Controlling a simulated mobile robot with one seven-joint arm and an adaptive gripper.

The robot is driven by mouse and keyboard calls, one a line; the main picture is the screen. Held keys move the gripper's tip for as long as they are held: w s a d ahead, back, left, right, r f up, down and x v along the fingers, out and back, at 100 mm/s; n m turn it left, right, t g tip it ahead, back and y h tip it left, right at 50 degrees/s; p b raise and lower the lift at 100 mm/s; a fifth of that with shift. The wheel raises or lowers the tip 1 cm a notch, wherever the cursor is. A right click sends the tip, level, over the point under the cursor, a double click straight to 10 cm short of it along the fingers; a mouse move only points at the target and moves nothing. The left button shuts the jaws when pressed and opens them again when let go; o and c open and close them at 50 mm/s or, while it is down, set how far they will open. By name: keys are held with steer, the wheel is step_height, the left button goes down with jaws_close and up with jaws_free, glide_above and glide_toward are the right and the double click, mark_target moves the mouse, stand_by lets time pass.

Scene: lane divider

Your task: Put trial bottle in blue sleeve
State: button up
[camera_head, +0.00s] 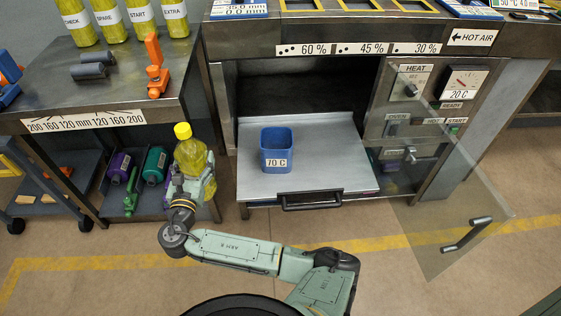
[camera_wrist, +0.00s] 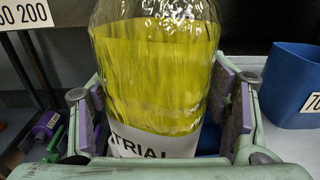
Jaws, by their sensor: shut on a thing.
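The trial bottle (camera_head: 190,152) is clear with yellow liquid and a yellow cap. My gripper (camera_head: 192,185) is shut on its lower part and holds it upright, left of the pulled-out oven shelf. In the wrist view the bottle (camera_wrist: 157,75) stands between the gripper's fingers (camera_wrist: 165,120), and its white label reads TRIAL. The blue sleeve (camera_head: 276,150), marked 70 C, stands open at the top on the shelf, to the right of the bottle and apart from it. Part of the sleeve (camera_wrist: 290,90) shows at the right edge of the wrist view.
The grey shelf (camera_head: 335,165) has free room around the sleeve. A clear oven door (camera_head: 455,215) stands open at the right. A left bench (camera_head: 110,95) carries several yellow bottles (camera_head: 140,20) and an orange clamp (camera_head: 155,70). Purple and green tools (camera_head: 120,168) lie below.

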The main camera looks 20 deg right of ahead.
steer(key=w+d+r+m+h, duration=0.1)
steer(key=w+r, duration=0.1)
steer(key=r, duration=0.5)
steer(key=w+d+r+h, duration=0.1)
steer(key=w+r, duration=0.2)
steer(key=r, duration=0.4)
step_height(320, 180, up, 8)
steer(key=m+g+h+b, duration=0.1)
steer(key=m+g+h, duration=0.3)
glide_above(276, 129)
steer(key=s+a, duration=0.2)
steer(key=s, duration=0.2)
steer(key=shift+h, duration=0.3)
steer(key=shift+s+d+f+b, duration=0.1)
steer(key=shift+f+b, duration=0.05)
steer(key=shift+f, duration=2.8)
steer(key=shift+d+f+b, duration=0.1)
steer(key=shift+f+b, duration=0.05)
steer(key=shift+f, duration=2.8)
steer(key=shift+s+d+f+b, duration=0.1)
steer(key=shift+f+b, duration=0.05)
steer(key=shift+f, duration=2.95)
steer(key=o, duration=1.9)
steer(key=shift+f, duration=0.15)
steer(key=shift+o, duration=0.2)
